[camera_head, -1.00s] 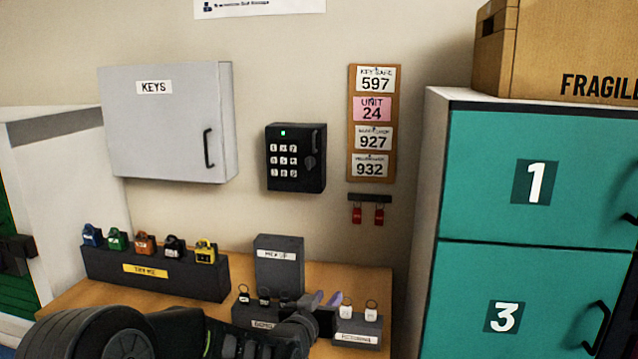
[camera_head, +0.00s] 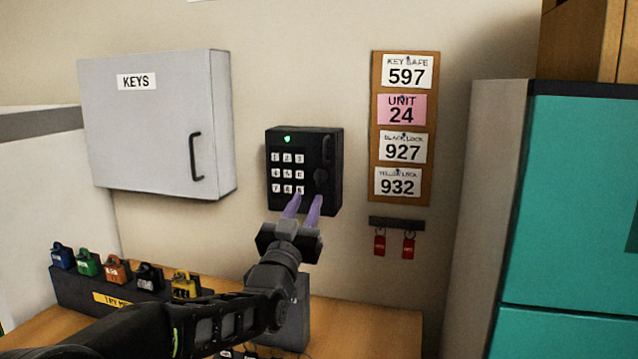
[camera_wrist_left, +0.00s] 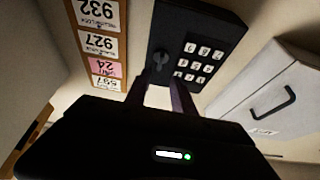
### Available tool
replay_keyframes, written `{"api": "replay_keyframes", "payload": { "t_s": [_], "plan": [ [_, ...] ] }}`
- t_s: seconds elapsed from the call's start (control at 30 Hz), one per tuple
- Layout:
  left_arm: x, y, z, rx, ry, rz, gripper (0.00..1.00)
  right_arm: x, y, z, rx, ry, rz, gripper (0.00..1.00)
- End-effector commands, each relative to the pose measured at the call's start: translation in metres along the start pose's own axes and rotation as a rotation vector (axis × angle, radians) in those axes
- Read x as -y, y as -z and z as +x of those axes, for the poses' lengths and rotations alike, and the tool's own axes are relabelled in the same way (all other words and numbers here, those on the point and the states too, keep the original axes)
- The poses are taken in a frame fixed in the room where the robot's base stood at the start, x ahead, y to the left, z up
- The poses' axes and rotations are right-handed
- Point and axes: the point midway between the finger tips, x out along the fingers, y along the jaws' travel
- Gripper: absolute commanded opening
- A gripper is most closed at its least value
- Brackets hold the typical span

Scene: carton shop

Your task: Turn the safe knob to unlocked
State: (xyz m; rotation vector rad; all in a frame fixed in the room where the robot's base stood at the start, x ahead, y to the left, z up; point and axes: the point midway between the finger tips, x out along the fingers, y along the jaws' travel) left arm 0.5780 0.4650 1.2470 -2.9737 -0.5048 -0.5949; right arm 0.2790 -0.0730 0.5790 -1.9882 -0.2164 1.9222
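The black key safe (camera_head: 305,165) is on the wall, with a white number keypad, a lit green light and a dark round knob (camera_head: 321,176) at its right side below a handle. My left gripper (camera_head: 301,206) is in front of the safe's lower part, its two purple fingers apart and pointing up at it, just below the knob. In the left wrist view the safe (camera_wrist_left: 197,42) is upside down, and the knob (camera_wrist_left: 160,61) shows beyond the open fingers with nothing between them. I cannot tell whether a finger touches the safe. My right gripper is not in view.
A grey KEYS cabinet (camera_head: 155,122) hangs at left. A board of number cards (camera_head: 404,128) and a rail with red key tags (camera_head: 395,224) are at right. Coloured padlocks on a black stand (camera_head: 120,288) are on the wooden bench below. Teal lockers (camera_head: 575,200) stand at right.

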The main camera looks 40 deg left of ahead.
Motion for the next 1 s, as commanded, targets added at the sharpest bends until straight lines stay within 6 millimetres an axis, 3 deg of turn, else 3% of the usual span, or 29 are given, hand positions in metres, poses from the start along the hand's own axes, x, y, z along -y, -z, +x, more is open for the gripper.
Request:
{"api": "replay_keyframes", "payload": {
  "t_s": [0.27,0.7,1.0],
  "plan": [
    [0.000,0.000,0.006,0.002,0.000,0.000,0.30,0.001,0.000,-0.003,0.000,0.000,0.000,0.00],
    [0.000,0.001,0.066,0.004,-0.001,0.001,0.30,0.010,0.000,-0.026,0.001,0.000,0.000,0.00],
    [0.000,-0.001,0.078,0.002,0.000,-0.001,0.30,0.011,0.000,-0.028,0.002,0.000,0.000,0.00]
  ]
}}
